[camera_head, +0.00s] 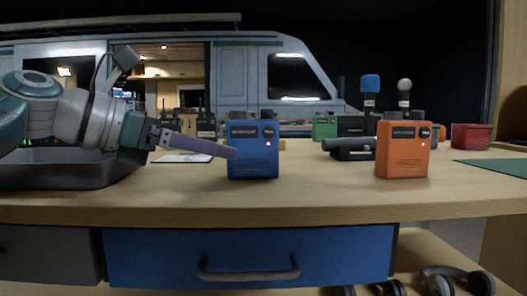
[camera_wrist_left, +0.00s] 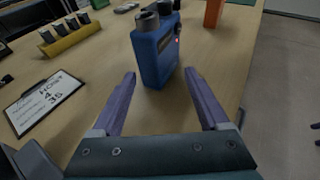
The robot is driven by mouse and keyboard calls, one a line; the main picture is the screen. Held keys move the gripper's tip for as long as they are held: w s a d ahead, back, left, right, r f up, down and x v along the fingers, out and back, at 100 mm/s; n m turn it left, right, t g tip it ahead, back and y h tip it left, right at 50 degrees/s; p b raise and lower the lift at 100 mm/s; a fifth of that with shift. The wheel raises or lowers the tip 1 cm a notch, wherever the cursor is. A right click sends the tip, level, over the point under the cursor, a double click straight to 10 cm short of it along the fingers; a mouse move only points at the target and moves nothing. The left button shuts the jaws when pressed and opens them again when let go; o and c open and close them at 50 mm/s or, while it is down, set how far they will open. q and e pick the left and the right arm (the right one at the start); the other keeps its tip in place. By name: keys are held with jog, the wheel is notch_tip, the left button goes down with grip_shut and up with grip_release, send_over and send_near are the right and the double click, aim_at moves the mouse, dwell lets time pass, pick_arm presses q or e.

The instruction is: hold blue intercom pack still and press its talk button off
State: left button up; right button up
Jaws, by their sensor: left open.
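The blue intercom pack (camera_head: 252,160) stands upright near the front edge of the wooden table. It also shows in the left wrist view (camera_wrist_left: 157,52), ahead of the fingers. Which part is the talk button is too small to tell. My left gripper (camera_head: 236,153) comes in from the left, its fingertips overlapping the pack's left edge in the head view. In the left wrist view the gripper (camera_wrist_left: 160,74) is open, with the pack's base between or just beyond the fingertips. My right gripper is not in view.
An orange pack (camera_head: 403,155) stands to the right. Behind are a green pack (camera_head: 325,126), a dark device (camera_head: 352,151), microphones (camera_head: 370,84) and a red container (camera_head: 471,136). A grey tray (camera_head: 75,172) and a clipboard (camera_wrist_left: 44,101) lie left.

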aim_at(247, 178)
pick_arm(q)
jog(key=b+x, duration=0.1)
jog(key=b, duration=0.1)
jog(key=b+x, duration=0.2)
jog(key=shift+w+d+f, duration=0.1)
jog(key=shift+d+f, duration=0.1)
jog(key=shift+f, duration=0.2)
jog(key=shift+x, duration=1.2)
jog(key=shift+w+d+b, duration=0.35)
jog(key=shift+d+b, duration=0.1)
jog(key=shift+b, duration=0.35)
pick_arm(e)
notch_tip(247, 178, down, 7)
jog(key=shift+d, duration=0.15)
pick_arm(q)
jog(key=c, duration=1.2)
grip_shut()
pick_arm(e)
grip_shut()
